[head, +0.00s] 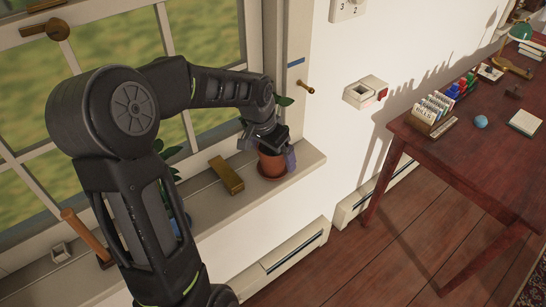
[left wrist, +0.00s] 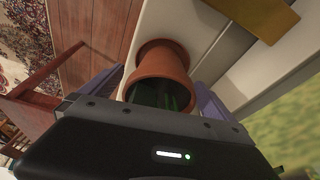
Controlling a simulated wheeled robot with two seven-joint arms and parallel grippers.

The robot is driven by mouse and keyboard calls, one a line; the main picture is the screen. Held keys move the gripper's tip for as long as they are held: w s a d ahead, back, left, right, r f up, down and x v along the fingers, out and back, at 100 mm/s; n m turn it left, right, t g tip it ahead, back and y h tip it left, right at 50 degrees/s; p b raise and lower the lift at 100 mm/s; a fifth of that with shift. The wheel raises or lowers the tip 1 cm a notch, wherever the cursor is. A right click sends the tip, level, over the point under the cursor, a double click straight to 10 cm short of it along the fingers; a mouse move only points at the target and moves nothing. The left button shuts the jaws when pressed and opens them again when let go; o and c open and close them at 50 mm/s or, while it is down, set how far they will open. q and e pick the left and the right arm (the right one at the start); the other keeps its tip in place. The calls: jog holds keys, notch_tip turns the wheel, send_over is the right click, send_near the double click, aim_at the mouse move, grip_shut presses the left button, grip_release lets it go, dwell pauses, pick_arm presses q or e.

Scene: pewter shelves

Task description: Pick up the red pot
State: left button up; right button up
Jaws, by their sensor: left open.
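The red pot (head: 271,164) is a terracotta plant pot on the window sill (head: 230,198), near its right end. Green leaves show above it behind my gripper. My left gripper (head: 272,150) reaches down over the pot from the left, with a purple finger visible at the pot's right side. In the left wrist view the pot (left wrist: 163,70) lies between the two purple fingers of my left gripper (left wrist: 158,92), which are spread apart on either side. I cannot tell whether either finger touches it. My right gripper is not in view.
A brass-coloured block (head: 227,175) lies on the sill left of the pot. Another plant is partly hidden behind my arm, near a wooden-handled tool (head: 86,234). The window frame (head: 254,40) rises close behind. A wooden desk (head: 470,140) with books stands at right, with open floor before it.

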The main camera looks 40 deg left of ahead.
pick_arm(q)
jog(key=shift+c, duration=0.2)
jog(key=c, duration=2.1)
